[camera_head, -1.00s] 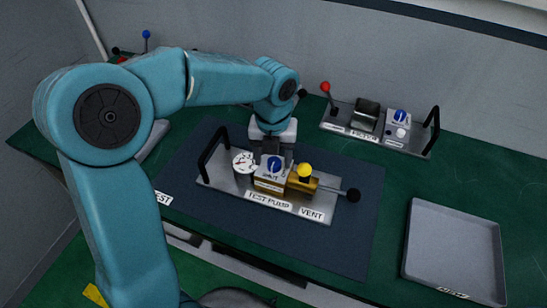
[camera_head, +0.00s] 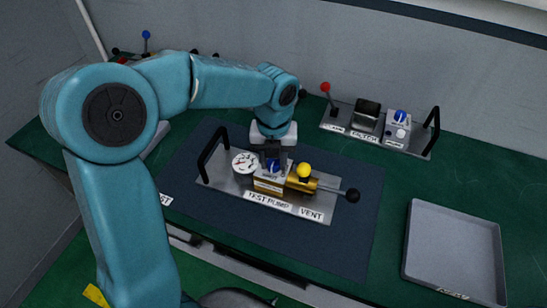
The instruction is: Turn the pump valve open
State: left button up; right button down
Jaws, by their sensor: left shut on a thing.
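The test pump unit (camera_head: 228,183) sits on the dark mat in the middle of the bench. It has a white gauge (camera_head: 244,162), a blue valve knob (camera_head: 273,166), a brass part with a yellow ball (camera_head: 304,170) and a lever with a black ball end (camera_head: 352,195). The label "TEST PUMP" shows on its front, with "VENT" to the right. My left gripper (camera_head: 272,158) points down at the blue knob, with its dark fingers at the knob, and is shut on it. The fingers partly hide the knob. My right gripper is not in view.
A second unit (camera_head: 376,144) with a red-ball lever, a dark box and a blue knob stands at the back right. A grey tray (camera_head: 455,241) lies at the right. The pump's black handle (camera_head: 212,147) rises left of the gauge. The mat (camera_head: 340,250) is clear in front.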

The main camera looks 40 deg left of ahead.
pick_arm(q)
jog(key=n, duration=0.3)
jog(key=shift+f+n, duration=0.1)
jog(key=shift+n, duration=0.3)
jog(key=n, duration=0.9)
jog(key=shift+f, duration=0.1)
jog(key=shift+s+n+b, duration=0.1)
jog(key=shift+n+b, duration=0.35)
jog(key=shift+n, duration=1.75)
jog(key=o, duration=1)
jog(key=shift+o, duration=0.2)
